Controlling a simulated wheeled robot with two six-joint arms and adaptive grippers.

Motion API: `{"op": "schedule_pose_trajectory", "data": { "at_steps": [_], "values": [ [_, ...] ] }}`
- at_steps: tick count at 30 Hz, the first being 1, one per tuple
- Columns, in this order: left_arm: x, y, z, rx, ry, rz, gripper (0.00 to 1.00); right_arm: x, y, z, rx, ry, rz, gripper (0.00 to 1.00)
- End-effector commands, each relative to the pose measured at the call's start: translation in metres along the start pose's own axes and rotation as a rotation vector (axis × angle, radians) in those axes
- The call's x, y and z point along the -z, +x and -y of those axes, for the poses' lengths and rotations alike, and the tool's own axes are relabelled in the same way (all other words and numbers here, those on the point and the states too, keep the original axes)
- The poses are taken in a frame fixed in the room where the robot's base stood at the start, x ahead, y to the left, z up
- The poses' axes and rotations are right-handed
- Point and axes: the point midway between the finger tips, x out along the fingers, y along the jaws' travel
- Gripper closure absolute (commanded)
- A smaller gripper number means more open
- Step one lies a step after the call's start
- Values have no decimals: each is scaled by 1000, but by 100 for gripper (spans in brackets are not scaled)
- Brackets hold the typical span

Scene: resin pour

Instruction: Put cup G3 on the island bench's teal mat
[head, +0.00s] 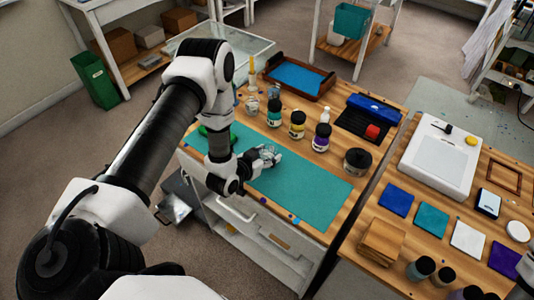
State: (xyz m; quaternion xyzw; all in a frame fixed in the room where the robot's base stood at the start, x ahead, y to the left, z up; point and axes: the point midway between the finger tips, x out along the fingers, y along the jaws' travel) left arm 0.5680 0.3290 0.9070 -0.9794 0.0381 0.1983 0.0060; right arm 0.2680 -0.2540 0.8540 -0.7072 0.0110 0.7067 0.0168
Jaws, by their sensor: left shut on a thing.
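The teal mat (307,198) lies along the front of the island bench, and much of it is bare. My left gripper (268,158) is low over the mat's middle and is shut on a small clear cup (266,152). Its label cannot be read, and the fingers hide part of it. I cannot tell whether the cup touches the mat. Another clear cup (252,105) stands on the wood behind the mat. My right gripper is not in view.
A brown tray with a blue inside (297,78) is farther back. The mat's right part is clear.

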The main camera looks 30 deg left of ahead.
Motion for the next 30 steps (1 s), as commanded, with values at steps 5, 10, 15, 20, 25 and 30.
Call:
{"op": "schedule_pose_trajectory", "data": {
  "at_steps": [5,10,15,20,25,30],
  "values": [
    [-9,4,0,0,1,-2,66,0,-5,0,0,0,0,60],
    [-10,5,0,0,1,-2,66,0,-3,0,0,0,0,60],
    [-12,5,0,0,1,-2,19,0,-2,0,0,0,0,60],
    [-11,5,1,0,1,-2,19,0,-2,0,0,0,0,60],
    [-9,4,1,0,1,-2,19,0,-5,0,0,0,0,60],
    [-12,-16,2,3,-2,0,19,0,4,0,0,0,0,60]
  ]
}}
